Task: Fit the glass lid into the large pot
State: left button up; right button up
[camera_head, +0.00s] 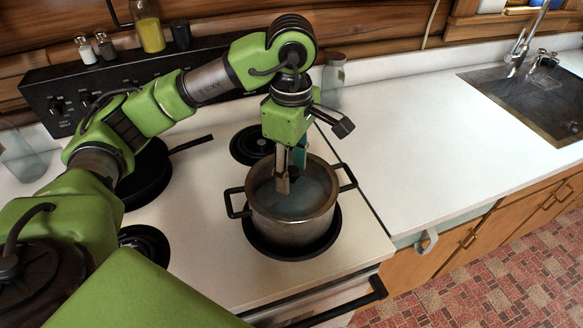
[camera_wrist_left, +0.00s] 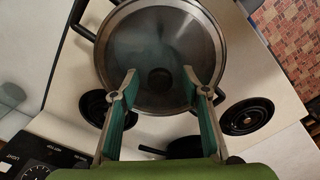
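The large steel pot (camera_head: 290,230) stands on the front right burner, a handle on each side. The glass lid (camera_head: 312,192) shows inside the pot's rim, looking roughly level; in the left wrist view the clear lid (camera_wrist_left: 160,38) fills the pot's mouth with its dark knob near the middle. I cannot tell whether its edge is fully seated. My left gripper (camera_head: 290,176) points down over the pot, partly hiding the lid. In the left wrist view its fingers (camera_wrist_left: 160,78) are spread on either side of the knob, apart from it. My right gripper is not in view.
A dark pan (camera_head: 147,180) sits on a left burner, its handle pointing right. The back right burner (camera_head: 250,145) is empty. A glass jar (camera_head: 333,80) stands behind my gripper. The white counter (camera_head: 430,130) right of the stove is clear up to the sink (camera_head: 535,100).

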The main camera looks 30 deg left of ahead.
aim_at(292, 170)
pick_arm(q)
jog(key=shift+r, duration=0.1)
notch_tip(292, 170, up, 12)
dwell(0.8)
dwell(0.5)
